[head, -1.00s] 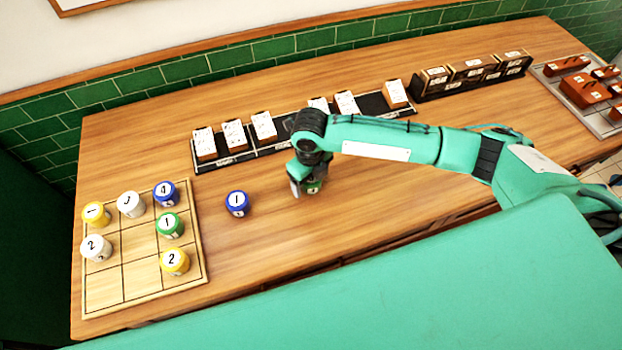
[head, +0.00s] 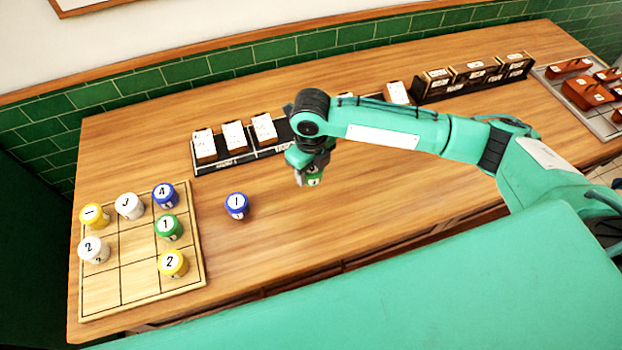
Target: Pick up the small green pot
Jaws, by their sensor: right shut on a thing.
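The small green pot (head: 313,181) with a white label is held in my right gripper (head: 308,176), near the middle of the table. The jaws are shut on it, and the gripper hides much of its top. It looks raised a little above the wood, though the gap is hard to judge. Another green pot (head: 169,227), marked 1, stands on the wooden grid board (head: 100,292) at the left. My left gripper is not in view.
A blue pot (head: 237,206) stands alone between the board and my right gripper. Yellow, white and blue pots stand on the board. A black rack (head: 228,161) with white-topped blocks runs behind the arm. A grey tray (head: 600,122) with brown blocks is far right.

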